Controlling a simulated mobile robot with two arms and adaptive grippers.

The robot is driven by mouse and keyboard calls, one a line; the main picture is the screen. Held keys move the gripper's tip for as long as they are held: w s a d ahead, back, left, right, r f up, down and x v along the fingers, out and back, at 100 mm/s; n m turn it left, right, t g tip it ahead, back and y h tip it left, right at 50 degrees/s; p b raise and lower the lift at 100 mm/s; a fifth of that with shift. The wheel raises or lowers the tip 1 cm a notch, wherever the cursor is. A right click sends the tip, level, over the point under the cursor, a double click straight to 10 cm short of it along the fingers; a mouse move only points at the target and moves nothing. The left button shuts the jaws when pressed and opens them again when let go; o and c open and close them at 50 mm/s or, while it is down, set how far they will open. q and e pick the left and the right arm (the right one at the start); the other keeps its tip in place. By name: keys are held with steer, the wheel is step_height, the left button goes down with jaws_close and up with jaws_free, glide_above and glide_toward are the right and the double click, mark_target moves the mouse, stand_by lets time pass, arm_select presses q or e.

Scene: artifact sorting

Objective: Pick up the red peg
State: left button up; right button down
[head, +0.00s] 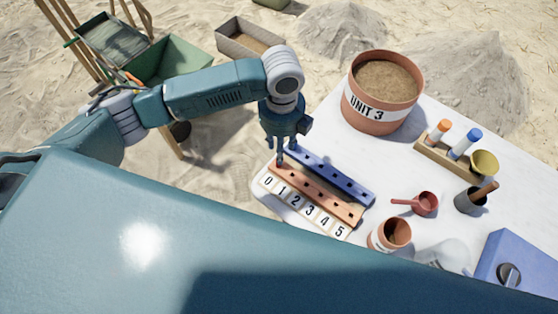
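My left gripper (283,152) points down at the left end of two long pegboards on the white table. Its fingers are small here, and I cannot tell whether they are open or shut or hold anything. One board is blue (330,175). The other is orange-red (315,190), with dark holes along it, and lies in front of the blue one. A strip of number tiles (304,207) marked 0 to 5 lies along the near side. I cannot make out a separate red peg; it may be hidden by the gripper or too small to see. My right gripper is not in view.
A sand-filled pot marked UNIT 3 (372,113) stands behind the boards. To the right are a wooden rack (433,155) with capped tubes, a red scoop (426,204), a dark cup (468,203), a small pot (384,238) and a blue box (512,262).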

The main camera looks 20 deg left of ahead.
arm_select(q)
step_height(320, 180, down, 2)
steer(key=shift+f, duration=0.1)
steer(key=f, duration=0.1)
steer(key=f+p, duration=0.1)
steer(key=f, duration=0.2)
steer(key=shift+s+a+f+p, duration=0.1)
steer(key=shift+a+f+p, duration=0.2)
steer(key=shift+f+p, duration=0.05)
steer(key=shift+f, duration=0.4)
steer(key=shift+c, duration=0.2)
steer(key=c, duration=0.8)
